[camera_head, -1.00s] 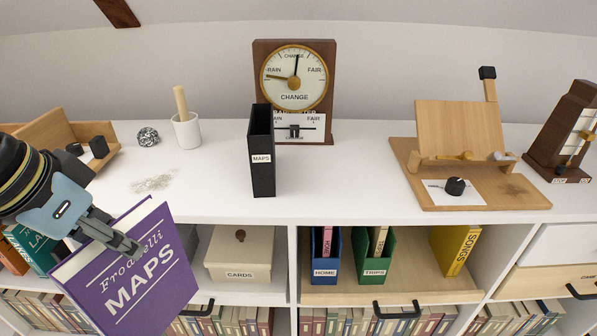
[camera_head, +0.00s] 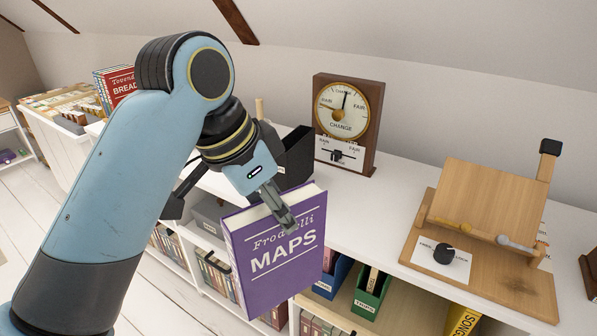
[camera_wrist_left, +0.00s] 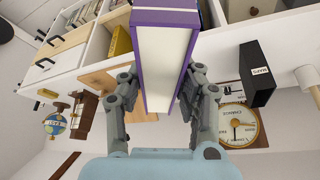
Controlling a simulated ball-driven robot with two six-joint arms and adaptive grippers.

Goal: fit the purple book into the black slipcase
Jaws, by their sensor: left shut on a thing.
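The purple book (camera_head: 272,262), titled MAPS, is held upright and slightly tilted by my left gripper (camera_head: 285,212), which is shut on it near its top edge. In the left wrist view the book (camera_wrist_left: 163,18) sits between the fingers (camera_wrist_left: 153,98), its pale page edges facing the camera. The black slipcase (camera_head: 297,152) stands on the white shelf top behind the gripper, partly hidden by it in the head view. In the left wrist view the slipcase (camera_wrist_left: 257,78) shows whole, labelled MAPS, apart from the book. My right gripper is not in view.
A barometer (camera_head: 345,120) stands behind the slipcase. A wooden book stand (camera_head: 485,205) with a dark knob is to the right. Blue and green files (camera_head: 368,292) are on the shelf below. White shelf top (camera_head: 385,215) is clear between barometer and stand.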

